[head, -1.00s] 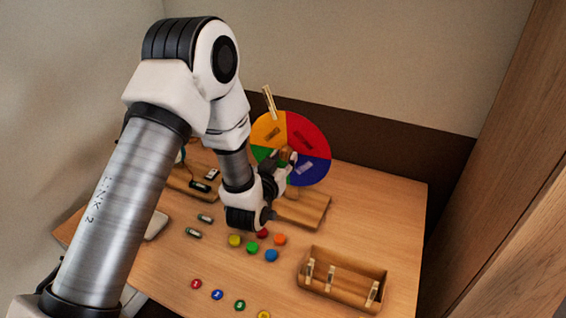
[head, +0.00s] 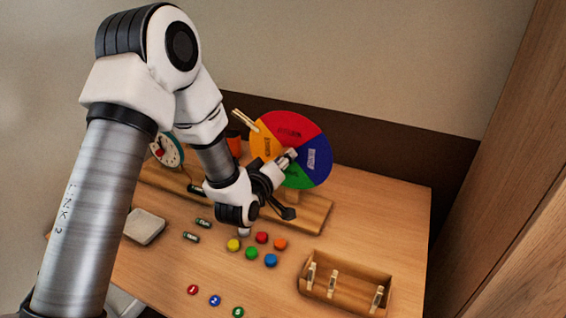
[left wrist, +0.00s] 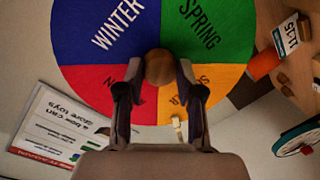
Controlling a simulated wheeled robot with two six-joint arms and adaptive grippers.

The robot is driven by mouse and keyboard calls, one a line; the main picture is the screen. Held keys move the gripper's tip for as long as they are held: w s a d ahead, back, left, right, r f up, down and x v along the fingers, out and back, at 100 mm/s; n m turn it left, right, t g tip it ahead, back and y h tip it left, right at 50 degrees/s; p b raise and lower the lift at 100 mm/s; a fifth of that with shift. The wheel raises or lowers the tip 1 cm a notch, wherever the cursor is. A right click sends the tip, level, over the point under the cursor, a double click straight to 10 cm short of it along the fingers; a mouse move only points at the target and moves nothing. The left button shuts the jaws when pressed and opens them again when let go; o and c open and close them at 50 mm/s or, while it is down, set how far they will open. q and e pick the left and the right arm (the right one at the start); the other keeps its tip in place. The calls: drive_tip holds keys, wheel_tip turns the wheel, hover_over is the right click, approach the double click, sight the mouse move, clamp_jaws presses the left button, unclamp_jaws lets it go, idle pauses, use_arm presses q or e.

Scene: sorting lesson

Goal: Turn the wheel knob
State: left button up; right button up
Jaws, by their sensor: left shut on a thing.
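The colour wheel (head: 312,165) stands upright on a wooden base (head: 316,215) towards the back of the table. It has red, yellow, green and blue quarters; red is at the top in the head view. It also fills the top of the left wrist view (left wrist: 80,32), where "WINTER" and "SPRING" can be read. The round brown wooden knob (left wrist: 159,66) is at its middle. My left gripper (left wrist: 160,78) is shut on the knob, one finger on each side. In the head view my left gripper (head: 287,160) is in front of the wheel and mostly hides the knob.
A clothespin (head: 245,120) is on the wheel's rim. A wooden box (head: 345,301) with clothespins stands at the front right. Several coloured counters (head: 251,253) lie in front of the base. A clock (head: 167,150) and an orange cup (head: 234,146) are behind my arm.

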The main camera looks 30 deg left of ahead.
idle(0.4)
use_arm(q)
drive_tip(key=o, duration=1.2)
drive_tip(key=shift+c, duration=0.2)
drive_tip(key=s, duration=0.7)
drive_tip(key=shift+s+d+r, duration=0.25)
drive_tip(key=shift+r, duration=0.2)
